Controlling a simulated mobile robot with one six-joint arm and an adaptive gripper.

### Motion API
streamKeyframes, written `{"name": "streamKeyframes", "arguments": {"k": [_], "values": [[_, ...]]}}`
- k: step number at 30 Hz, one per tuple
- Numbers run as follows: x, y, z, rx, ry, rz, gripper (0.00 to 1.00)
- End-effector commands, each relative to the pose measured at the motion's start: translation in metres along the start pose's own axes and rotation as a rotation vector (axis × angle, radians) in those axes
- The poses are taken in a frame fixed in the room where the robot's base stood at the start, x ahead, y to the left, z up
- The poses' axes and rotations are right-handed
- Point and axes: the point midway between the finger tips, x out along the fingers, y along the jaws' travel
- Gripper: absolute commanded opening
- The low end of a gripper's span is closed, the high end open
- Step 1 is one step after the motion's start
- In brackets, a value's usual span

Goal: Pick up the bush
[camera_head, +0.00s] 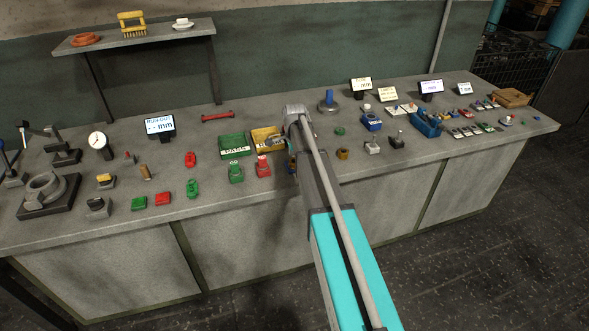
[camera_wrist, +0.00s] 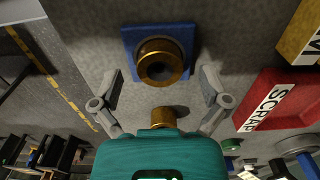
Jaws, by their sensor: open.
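A brass flanged bush (camera_wrist: 161,62) sits on a blue square block (camera_wrist: 129,37) in the wrist view, its round bore facing the camera. My gripper (camera_wrist: 162,80) is open and empty, its fingers spread to either side of the space just below the bush in the picture. A second brass piece (camera_wrist: 163,117) is closer to the palm; it also shows in the head view as a short brass ring (camera_head: 342,153) on the bench. In the head view my arm hides most of the blue block (camera_head: 291,166) and the gripper fingers.
A red SCRAP bin (camera_wrist: 262,106) and a yellow bin (camera_wrist: 302,38) lie to the right in the wrist view. In the head view, a green PASS bin (camera_head: 235,146) and green and red castings stand left of my arm. The bench's front edge is close.

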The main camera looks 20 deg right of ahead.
Motion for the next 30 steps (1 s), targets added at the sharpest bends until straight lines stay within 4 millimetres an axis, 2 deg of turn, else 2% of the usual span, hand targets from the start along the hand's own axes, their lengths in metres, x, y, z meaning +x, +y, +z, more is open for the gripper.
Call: {"name": "streamKeyframes", "arguments": {"k": [1, 5, 23, 24, 26, 30], "values": [[0.0058, 0.0, 0.0, 0.0, 0.0, 0.0, 0.95], [0.0088, 0.0, 0.0, 0.0, 0.0, 0.0, 0.95], [0.0084, 0.0, -0.0001, 0.0, 0.0, 0.0, 0.95], [0.0084, 0.0, -0.0001, 0.0, 0.0, 0.0, 0.94], [0.0084, 0.0, -0.0001, 0.0, 0.0, 0.0, 0.82], [0.0085, 0.0, -0.0001, 0.0, 0.0, 0.0, 0.56]]}}
